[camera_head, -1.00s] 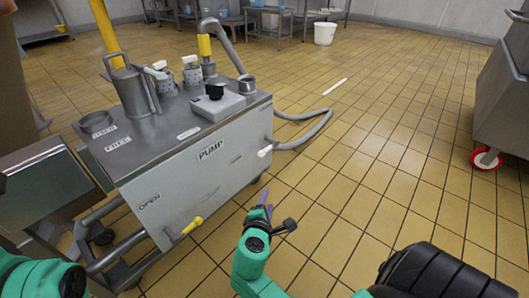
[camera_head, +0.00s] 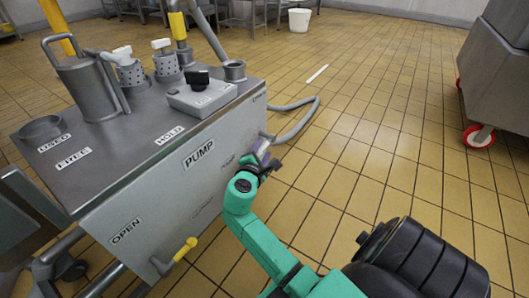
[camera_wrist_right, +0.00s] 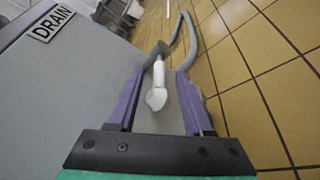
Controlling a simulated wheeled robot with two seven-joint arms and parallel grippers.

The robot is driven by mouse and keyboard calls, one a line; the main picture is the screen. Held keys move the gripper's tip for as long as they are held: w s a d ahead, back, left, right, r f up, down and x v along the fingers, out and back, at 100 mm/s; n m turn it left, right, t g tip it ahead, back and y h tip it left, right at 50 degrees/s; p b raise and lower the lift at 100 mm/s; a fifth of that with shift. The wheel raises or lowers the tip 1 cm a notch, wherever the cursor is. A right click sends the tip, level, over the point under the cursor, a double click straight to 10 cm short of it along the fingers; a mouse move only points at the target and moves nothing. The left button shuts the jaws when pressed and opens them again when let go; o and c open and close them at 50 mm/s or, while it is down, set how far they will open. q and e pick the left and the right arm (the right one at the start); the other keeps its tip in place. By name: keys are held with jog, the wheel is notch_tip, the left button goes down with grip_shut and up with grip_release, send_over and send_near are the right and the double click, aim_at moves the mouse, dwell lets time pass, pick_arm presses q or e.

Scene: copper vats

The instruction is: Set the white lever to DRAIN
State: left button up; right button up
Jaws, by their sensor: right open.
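The white lever (camera_wrist_right: 157,88) sticks out from the side of the grey pump cart (camera_head: 150,205). In the right wrist view its rounded end lies between the two purple fingers of my right gripper (camera_wrist_right: 160,105), with gaps on both sides. The gripper is open. In the head view my right gripper (camera_head: 262,150) is at the cart's right end and mostly hides the lever. A DRAIN label (camera_wrist_right: 53,23) is on the cart's panel, at the upper left of the wrist view. My left gripper is out of view.
A yellow-handled lever (camera_head: 184,250) is low on the cart near the OPEN label (camera_head: 125,231). A grey hose (camera_head: 300,122) curves from the cart's far end. A wheeled steel bin (camera_head: 490,75) stands at the right.

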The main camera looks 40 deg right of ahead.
aim_at(264, 148)
jog(key=shift+b+x, duration=0.35)
jog(key=shift+x, duration=1.2)
grip_shut()
